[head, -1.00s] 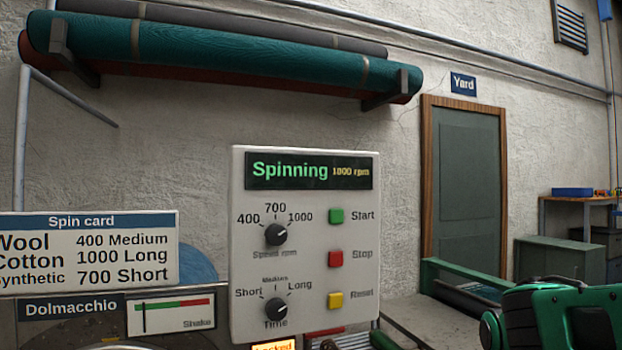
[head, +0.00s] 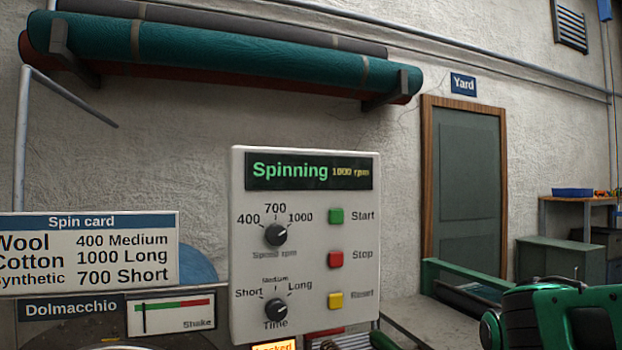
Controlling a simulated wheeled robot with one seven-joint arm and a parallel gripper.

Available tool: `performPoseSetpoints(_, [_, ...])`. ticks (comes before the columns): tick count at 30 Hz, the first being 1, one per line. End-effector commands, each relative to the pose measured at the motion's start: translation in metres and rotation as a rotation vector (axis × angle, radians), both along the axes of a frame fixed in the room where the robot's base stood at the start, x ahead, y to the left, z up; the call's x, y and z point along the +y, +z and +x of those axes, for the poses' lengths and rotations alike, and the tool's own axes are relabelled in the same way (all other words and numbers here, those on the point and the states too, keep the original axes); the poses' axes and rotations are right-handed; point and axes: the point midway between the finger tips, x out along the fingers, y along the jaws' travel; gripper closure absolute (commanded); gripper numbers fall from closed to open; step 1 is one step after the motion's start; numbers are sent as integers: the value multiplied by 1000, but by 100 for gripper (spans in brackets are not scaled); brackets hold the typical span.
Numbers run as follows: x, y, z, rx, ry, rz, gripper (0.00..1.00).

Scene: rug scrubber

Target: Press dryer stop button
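The dryer control panel (head: 305,240) is a white box standing in the middle of the head view. Its red Stop button (head: 335,259) sits on the right side, between the green Start button (head: 336,216) and the yellow Reset button (head: 335,300). The display (head: 308,171) reads "Spinning 1000 rpm". The speed knob (head: 276,234) and the time knob (head: 276,308) are on the left of the panel. Green and black parts of my arm show at the lower right, apart from the panel. My gripper's fingers are not visible.
A spin card (head: 84,250) and a Shake gauge (head: 171,314) are left of the panel. An orange sign (head: 273,346), partly cut off, appears to read "Locked". Rolled rugs (head: 220,52) hang on the wall above.

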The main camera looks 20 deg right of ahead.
Motion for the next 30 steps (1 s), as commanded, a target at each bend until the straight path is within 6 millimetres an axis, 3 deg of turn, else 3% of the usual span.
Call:
performPoseSetpoints(11, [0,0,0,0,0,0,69])
performPoseSetpoints(15, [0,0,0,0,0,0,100])
performPoseSetpoints(30, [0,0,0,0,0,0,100])
